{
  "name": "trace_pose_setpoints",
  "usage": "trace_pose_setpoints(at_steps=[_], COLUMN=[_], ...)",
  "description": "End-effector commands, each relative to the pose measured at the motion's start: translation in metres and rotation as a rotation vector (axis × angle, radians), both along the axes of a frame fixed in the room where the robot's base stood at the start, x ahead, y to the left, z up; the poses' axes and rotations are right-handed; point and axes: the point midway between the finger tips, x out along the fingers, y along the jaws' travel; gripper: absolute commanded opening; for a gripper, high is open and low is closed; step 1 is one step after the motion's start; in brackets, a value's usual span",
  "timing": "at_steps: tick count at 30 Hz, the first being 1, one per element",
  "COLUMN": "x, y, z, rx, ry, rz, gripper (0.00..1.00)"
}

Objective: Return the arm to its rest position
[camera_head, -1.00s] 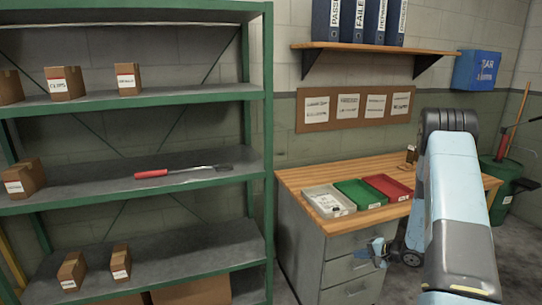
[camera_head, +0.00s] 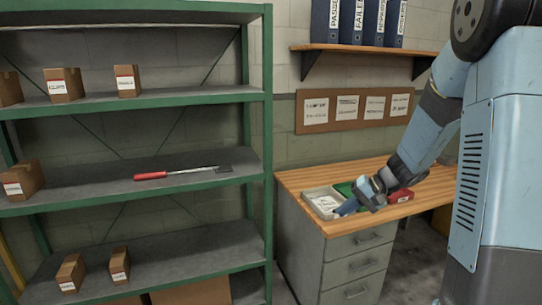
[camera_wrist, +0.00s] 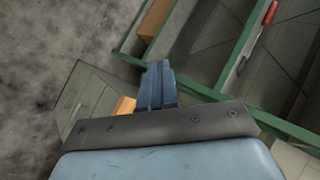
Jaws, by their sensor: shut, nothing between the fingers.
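My arm comes in from the right side of the head view and reaches down and left. My gripper (camera_head: 345,208) is in front of the desk trays, near the desk's front edge, and overlaps the white and green trays in the picture. Its fingers are together with nothing between them. In the wrist view the blue fingers (camera_wrist: 154,88) are closed side by side and point toward the shelf rack. I cannot tell the exact gap between the gripper and the desk.
A green-framed shelf rack (camera_head: 268,150) stands at the left with small boxes and a red-handled tool (camera_head: 180,172). A wooden desk (camera_head: 430,190) holds a white tray (camera_head: 318,193), a green tray (camera_head: 345,188) and a red tray (camera_head: 402,195). A shelf with binders (camera_head: 360,47) is above.

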Motion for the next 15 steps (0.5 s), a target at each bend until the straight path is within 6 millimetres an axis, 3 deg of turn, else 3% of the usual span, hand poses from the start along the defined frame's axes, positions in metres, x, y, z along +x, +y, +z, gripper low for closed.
trace_pose_setpoints(at_steps=[6,15], x=[-0.044,-0.104], y=[0.013,0.02], z=[0.043,0.086], rx=[-0.111,-0.284], ry=[-0.02,-0.06], rz=[0.072,0.13], gripper=[0.0,0.0])
